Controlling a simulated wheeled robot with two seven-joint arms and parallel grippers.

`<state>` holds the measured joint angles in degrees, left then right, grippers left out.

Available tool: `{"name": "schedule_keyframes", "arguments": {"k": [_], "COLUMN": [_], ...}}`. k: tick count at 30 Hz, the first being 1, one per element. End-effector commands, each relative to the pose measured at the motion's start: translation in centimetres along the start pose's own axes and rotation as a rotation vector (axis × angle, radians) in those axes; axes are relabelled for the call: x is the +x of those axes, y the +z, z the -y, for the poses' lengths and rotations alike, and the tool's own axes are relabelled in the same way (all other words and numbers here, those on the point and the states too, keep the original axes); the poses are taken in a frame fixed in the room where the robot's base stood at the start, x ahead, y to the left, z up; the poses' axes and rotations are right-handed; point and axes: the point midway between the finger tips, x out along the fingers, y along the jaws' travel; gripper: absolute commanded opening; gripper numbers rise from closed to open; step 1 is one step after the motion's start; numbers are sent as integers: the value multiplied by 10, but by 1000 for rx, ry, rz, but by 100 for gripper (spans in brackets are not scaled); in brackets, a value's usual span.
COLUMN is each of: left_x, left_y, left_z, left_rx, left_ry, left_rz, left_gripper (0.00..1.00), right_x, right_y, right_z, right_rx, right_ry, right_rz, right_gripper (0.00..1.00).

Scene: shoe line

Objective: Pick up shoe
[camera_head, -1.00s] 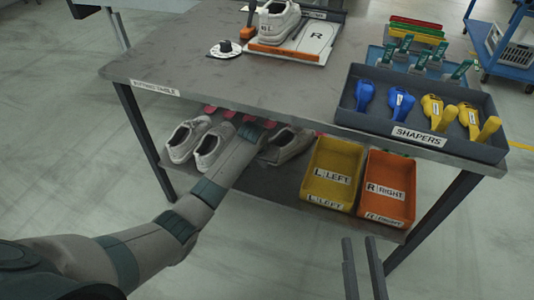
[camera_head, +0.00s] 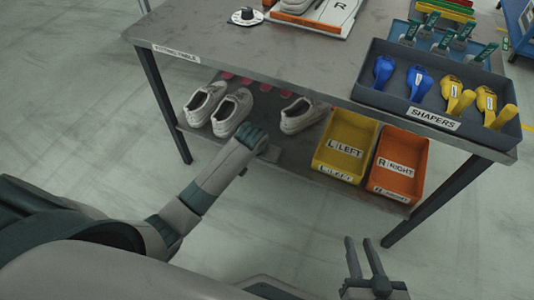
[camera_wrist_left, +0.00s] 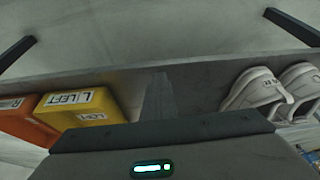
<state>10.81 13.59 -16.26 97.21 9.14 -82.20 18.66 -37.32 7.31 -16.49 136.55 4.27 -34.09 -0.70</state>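A pair of white shoes (camera_head: 206,101) (camera_head: 232,111) stands at the left of the table's lower shelf. A third white shoe (camera_head: 302,115) lies to their right, beside the yellow bin. Two pale shoes (camera_wrist_left: 252,90) (camera_wrist_left: 300,82) show at the right of the left wrist view. My right gripper (camera_head: 362,246) is open and empty, low in front of the table.
The yellow LEFT bin (camera_head: 345,146) and orange RIGHT bin (camera_head: 400,165) sit on the lower shelf (camera_head: 293,151). The tabletop (camera_head: 250,58) overhangs it and carries a shapers tray (camera_head: 408,100). Table legs (camera_head: 168,105) (camera_head: 440,205) stand at both sides. The floor in front is clear.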

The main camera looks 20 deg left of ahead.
Motion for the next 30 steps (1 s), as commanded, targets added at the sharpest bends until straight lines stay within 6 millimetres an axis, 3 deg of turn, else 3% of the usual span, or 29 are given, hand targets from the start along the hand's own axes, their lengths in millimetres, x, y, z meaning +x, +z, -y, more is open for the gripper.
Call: {"name": "schedule_keyframes", "arguments": {"k": [12, 22, 30], "left_x": [1, 0, 0], "left_y": [2, 0, 0], "left_z": [0, 0, 0], "left_rx": [1, 0, 0], "left_ry": [-1, 0, 0], "left_rz": [4, 2, 1], "left_gripper": [1, 80, 80], "right_x": [0, 0, 0], "right_y": [0, -1, -1], "right_z": [0, 0, 0], "right_rx": [0, -1, -1], "right_ry": [0, 1, 1], "right_rz": [-1, -2, -3], "right_gripper": [29, 29, 29]}}
